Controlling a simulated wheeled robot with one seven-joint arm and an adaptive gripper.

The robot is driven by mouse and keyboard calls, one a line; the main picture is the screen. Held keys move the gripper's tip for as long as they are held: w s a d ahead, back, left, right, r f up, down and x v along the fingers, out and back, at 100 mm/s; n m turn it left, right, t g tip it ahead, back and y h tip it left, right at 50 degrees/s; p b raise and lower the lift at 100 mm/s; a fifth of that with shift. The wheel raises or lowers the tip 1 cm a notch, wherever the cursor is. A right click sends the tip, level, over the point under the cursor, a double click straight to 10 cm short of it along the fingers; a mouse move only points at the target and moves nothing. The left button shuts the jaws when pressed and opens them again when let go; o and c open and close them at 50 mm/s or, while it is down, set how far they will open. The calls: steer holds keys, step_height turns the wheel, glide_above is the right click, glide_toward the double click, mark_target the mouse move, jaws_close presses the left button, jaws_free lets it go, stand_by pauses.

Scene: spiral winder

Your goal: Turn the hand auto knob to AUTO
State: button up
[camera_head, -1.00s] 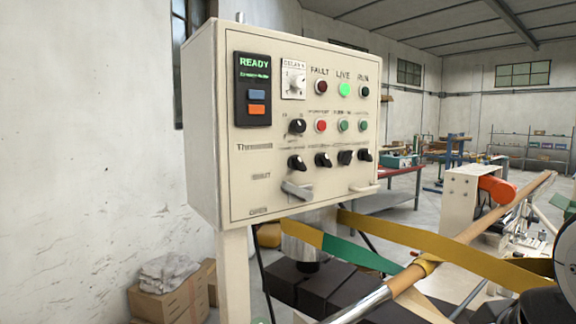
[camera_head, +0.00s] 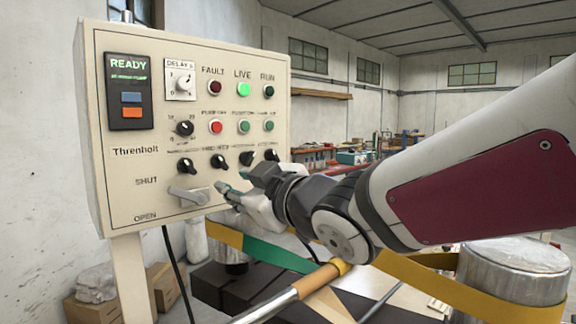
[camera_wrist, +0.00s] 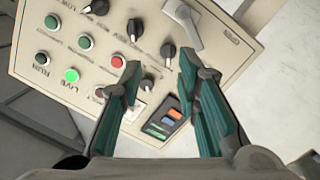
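The hand auto knob is one of the black knobs in the panel's lower row, but the small labels are too blurred to tell which. In the head view these include the leftmost knob (camera_head: 185,166), the second knob (camera_head: 218,161) and the third knob (camera_head: 246,158). All look free of my gripper (camera_head: 232,186), whose teal fingertips are just below the second and third knobs. In the wrist view my gripper (camera_wrist: 160,65) is open and empty. The leftmost knob (camera_wrist: 168,52) and second knob (camera_wrist: 134,28) show near its tips; contact cannot be told.
The cream control panel (camera_head: 140,178) has a grey lever (camera_head: 188,195) below the knobs and lamps and buttons above. Yellow and green bands, a wooden-ended bar (camera_head: 315,282) and a metal cylinder (camera_head: 512,272) lie below my arm.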

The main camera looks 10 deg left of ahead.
mark_target(190, 167)
steer(key=shift+n+g+y, duration=0.3)
steer(key=shift+n+y, duration=0.4)
steer(key=shift+y, duration=0.1)
steer(key=x, duration=0.5)
steer(key=s+p+x, duration=0.1)
steer(key=x, duration=0.4)
steer(key=a+r+p+x, duration=0.1)
steer(key=x, duration=0.4)
steer(key=shift+s, duration=0.15)
jaws_close()
